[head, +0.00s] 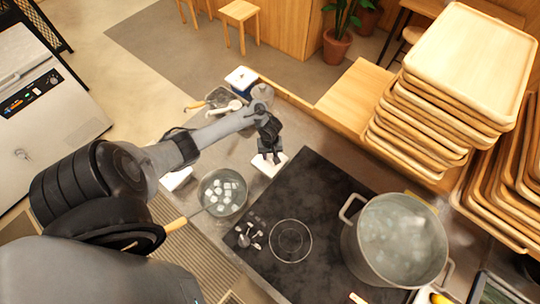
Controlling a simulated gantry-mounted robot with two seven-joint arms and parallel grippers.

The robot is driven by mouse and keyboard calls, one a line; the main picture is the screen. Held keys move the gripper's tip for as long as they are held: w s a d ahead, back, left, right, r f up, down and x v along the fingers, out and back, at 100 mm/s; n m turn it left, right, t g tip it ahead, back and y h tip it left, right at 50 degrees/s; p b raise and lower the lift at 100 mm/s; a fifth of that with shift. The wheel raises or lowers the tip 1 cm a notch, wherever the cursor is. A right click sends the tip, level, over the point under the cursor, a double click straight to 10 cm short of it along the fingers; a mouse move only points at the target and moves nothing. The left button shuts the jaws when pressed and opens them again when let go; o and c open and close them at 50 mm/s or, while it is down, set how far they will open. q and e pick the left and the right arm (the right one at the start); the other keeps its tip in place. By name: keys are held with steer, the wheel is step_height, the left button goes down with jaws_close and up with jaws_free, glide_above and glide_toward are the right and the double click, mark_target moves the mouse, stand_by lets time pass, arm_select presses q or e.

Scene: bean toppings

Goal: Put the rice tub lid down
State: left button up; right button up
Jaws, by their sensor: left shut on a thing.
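My left gripper (271,152) reaches in over the counter, pointing down. It is shut on what looks like the rice tub lid, a small white piece (266,168) at its fingertips, just beyond the far-left corner of the black cooktop. The gripper hides part of the lid, and I cannot tell whether it touches the counter. The rice tub is not clear to me. My right gripper is not in view.
A pot of white cubes (225,193) stands left of the cooktop (320,178), and a large steaming pot (350,243) stands on its right. Stacked wooden trays (470,60) rise at right. A blue-and-white box (241,78) and a grey container (221,97) stand behind.

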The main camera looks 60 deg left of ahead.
arm_select(q)
steer(key=shift+f, duration=0.1)
steer(key=o, duration=1)
